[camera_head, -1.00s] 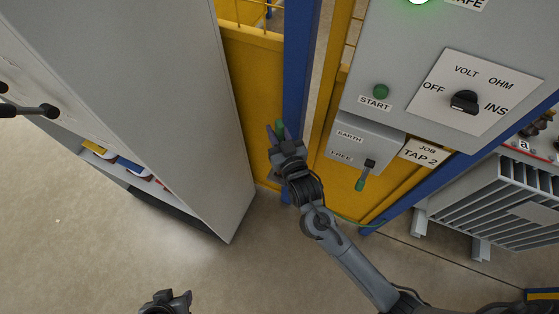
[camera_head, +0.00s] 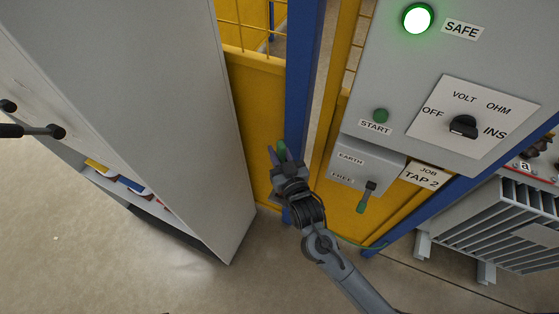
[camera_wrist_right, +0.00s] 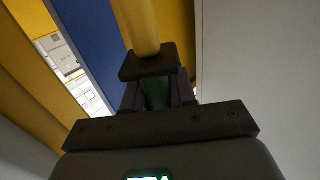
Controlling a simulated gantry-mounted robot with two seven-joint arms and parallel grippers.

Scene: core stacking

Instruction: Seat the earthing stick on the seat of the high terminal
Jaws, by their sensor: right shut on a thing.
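My right gripper (camera_head: 278,155) is shut on the earthing stick. The stick's green grip (camera_head: 282,147) shows between the fingers in the head view. In the right wrist view the stick's yellow rod (camera_wrist_right: 137,22) runs away from the jaws past a dark collar (camera_wrist_right: 150,62), with green (camera_wrist_right: 156,92) between the fingers. The gripper is in front of the yellow panel, beside the blue post. The high terminal cannot be made out; a finned unit (camera_head: 500,215) with small terminals and a label "a" stands at the right edge. My left gripper is out of view.
A tall grey cabinet (camera_head: 160,110) stands close on the left. The blue post (camera_head: 301,80) and yellow panel (camera_head: 258,110) are behind the gripper. A grey control box (camera_head: 400,75) with a lit green SAFE lamp (camera_head: 418,18) and an EARTH/FREE lever (camera_head: 366,195) is on the right.

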